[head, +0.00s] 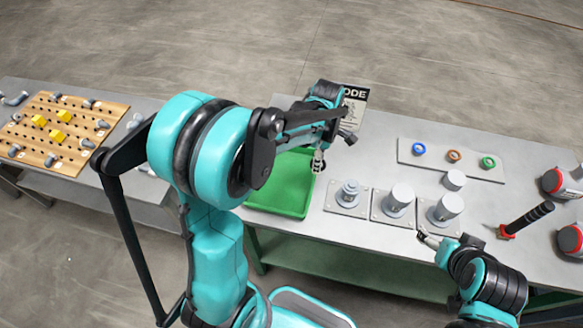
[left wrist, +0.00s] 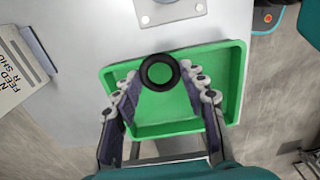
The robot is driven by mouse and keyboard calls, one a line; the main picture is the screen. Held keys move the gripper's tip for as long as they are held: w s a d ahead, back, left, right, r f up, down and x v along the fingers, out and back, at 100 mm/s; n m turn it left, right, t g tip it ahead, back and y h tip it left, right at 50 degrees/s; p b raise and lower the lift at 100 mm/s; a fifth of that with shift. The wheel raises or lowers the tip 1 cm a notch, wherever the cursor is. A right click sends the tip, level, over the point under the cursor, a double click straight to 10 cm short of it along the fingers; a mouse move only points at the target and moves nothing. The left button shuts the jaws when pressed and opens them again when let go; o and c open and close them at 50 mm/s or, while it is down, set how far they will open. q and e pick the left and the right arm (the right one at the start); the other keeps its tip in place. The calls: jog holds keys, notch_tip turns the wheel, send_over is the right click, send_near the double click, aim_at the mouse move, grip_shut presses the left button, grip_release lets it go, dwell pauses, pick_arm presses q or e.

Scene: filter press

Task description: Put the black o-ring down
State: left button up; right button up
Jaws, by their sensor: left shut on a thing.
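The black o-ring (left wrist: 160,72) is between the fingertips of my left gripper (left wrist: 161,76) in the left wrist view. The gripper is shut on it. In that view the ring overlaps the edge of the green tray (left wrist: 236,85); how high it is held above the tray I cannot tell. In the head view my left gripper (head: 318,160) is at the right side of the green tray (head: 275,208), and the ring cannot be made out there. My right gripper (head: 428,239) is by the table's front edge; whether its fingers are open is unclear.
Grey posts on square plates (head: 348,197) stand right of the tray. Behind them is a grey plate (head: 470,172) with blue, orange and green rings. A pegboard (head: 62,133) with yellow blocks is at the left.

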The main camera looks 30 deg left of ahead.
pick_arm(q)
jog(key=b, duration=0.3)
send_over(282, 188)
notch_tip(282, 188, down, 7)
jog(key=shift+r, duration=0.1)
notch_tip(282, 188, down, 4)
jog(key=shift+a+f+b, duration=0.1)
jog(key=shift+b, duration=0.55)
jog(key=o, duration=0.8)
jog(key=shift+c, duration=0.2)
